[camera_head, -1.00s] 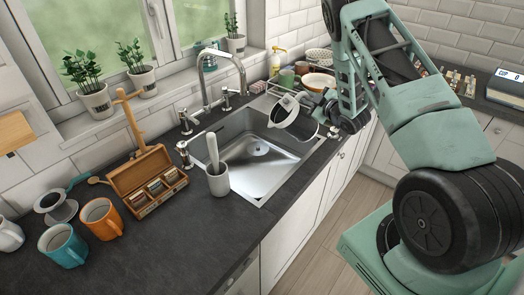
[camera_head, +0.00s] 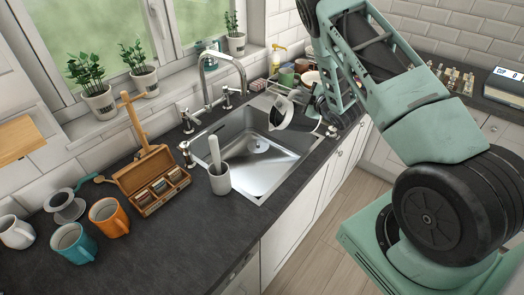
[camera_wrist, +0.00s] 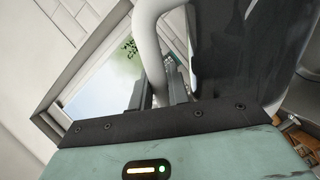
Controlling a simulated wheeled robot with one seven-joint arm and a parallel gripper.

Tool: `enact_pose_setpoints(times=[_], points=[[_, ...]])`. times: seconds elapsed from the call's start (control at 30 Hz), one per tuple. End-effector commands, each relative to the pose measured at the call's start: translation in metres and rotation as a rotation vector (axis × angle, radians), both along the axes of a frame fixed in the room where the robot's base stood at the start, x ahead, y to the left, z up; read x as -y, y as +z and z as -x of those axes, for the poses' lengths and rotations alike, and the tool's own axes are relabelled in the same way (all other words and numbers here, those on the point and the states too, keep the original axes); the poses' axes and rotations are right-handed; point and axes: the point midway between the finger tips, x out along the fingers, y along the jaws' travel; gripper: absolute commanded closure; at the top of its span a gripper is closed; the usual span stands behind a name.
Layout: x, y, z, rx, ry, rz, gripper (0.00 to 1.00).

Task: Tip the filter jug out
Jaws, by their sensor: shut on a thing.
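The filter jug (camera_head: 283,112), with a white top and a dark see-through body, is tilted over the right side of the sink (camera_head: 262,172). My gripper (camera_wrist: 178,90) is shut on the jug's white handle (camera_wrist: 150,45) in the wrist view. The jug's dark body (camera_wrist: 245,50) fills the right of that view. In the head view the fingers are hidden behind the jug and my arm. No stream of water can be made out, and the basin looks empty apart from its drain.
A chrome tap (camera_head: 222,75) arches over the back of the sink. A dish rack with crockery (camera_head: 290,78) is behind the jug. Mugs (camera_head: 108,217) and a wooden tea box (camera_head: 152,180) stand left.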

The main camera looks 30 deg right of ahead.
Motion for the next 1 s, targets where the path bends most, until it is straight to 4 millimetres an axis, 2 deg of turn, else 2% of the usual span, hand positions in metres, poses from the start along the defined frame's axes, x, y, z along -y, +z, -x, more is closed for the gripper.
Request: enact_pose_setpoints(times=[1.0], points=[[-0.026,-0.016,-0.004,-0.019,0.002,0.188,1.0]])
